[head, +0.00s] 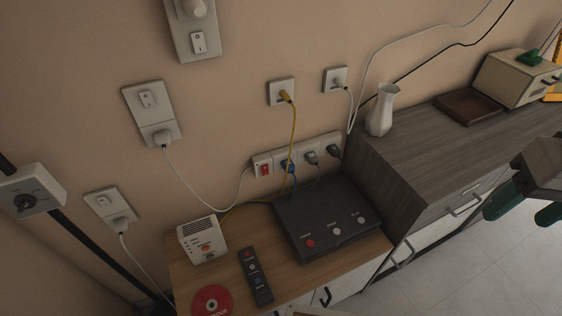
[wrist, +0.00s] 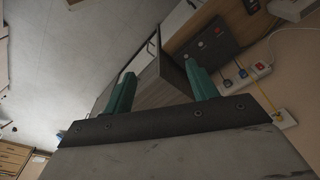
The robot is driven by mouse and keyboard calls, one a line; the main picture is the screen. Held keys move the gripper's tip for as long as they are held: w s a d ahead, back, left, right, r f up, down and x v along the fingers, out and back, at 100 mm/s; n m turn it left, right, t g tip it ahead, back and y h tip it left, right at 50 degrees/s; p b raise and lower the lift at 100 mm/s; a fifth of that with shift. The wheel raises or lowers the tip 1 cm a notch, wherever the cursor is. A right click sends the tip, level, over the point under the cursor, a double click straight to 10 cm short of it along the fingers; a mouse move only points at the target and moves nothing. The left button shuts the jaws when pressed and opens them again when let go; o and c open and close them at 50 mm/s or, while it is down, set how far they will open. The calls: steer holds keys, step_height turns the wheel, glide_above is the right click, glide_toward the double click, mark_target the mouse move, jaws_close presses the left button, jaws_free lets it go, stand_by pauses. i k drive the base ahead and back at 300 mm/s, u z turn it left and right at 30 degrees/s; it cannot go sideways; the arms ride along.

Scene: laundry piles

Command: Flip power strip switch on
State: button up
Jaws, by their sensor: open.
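The power strip (head: 298,155) is a white bar fixed to the wall above the low wooden cabinet. Its red rocker switch (head: 265,170) is at its left end; whether it is on or off is too small to tell. A blue plug and dark plugs sit in its sockets. In the wrist view the strip (wrist: 247,70) and its red switch (wrist: 259,67) show at the right, beyond the fingers. My gripper (head: 522,204) is at the right edge of the head view, far from the strip. In the wrist view its green fingers (wrist: 160,88) are apart with nothing between them.
A black box (head: 325,218) with buttons, a remote (head: 255,276), a white device (head: 203,241) and a red disc (head: 212,301) lie on the low cabinet. A taller grey cabinet (head: 420,145) with a white vase (head: 382,110) stands to the right. Cords hang near the strip.

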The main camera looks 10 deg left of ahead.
mark_target(265, 169)
steer(key=z, duration=1.7)
steer(key=k, duration=0.65)
steer(key=u, duration=1.6)
